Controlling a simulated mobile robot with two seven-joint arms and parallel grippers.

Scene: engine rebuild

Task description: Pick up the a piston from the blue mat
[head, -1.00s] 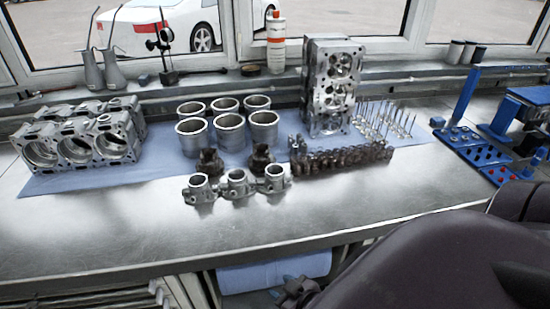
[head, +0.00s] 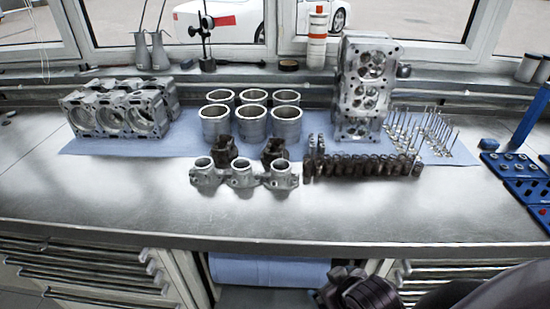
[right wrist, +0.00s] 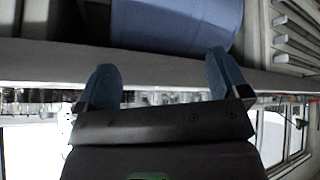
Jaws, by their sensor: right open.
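Two dark brown pistons, a left one (head: 223,150) and a right one (head: 275,150), stand on the blue mat (head: 88,147) in the head view. They are between the metal cylinder sleeves and the grey three-bore part, which hides their lower fronts. My right gripper (right wrist: 165,80) is open and empty in the right wrist view, its blue fingers wide apart. In the head view the dark end of my right arm is at the bottom edge, below the bench front and well away from the pistons. My left gripper is not in view.
The three-bore part (head: 243,174) stands in front of the pistons, several sleeves (head: 252,124) behind. A row of dark small parts (head: 362,166) lies right, before the upright cylinder head (head: 365,85). An engine block (head: 120,115) is left. The bench front (head: 250,215) is clear.

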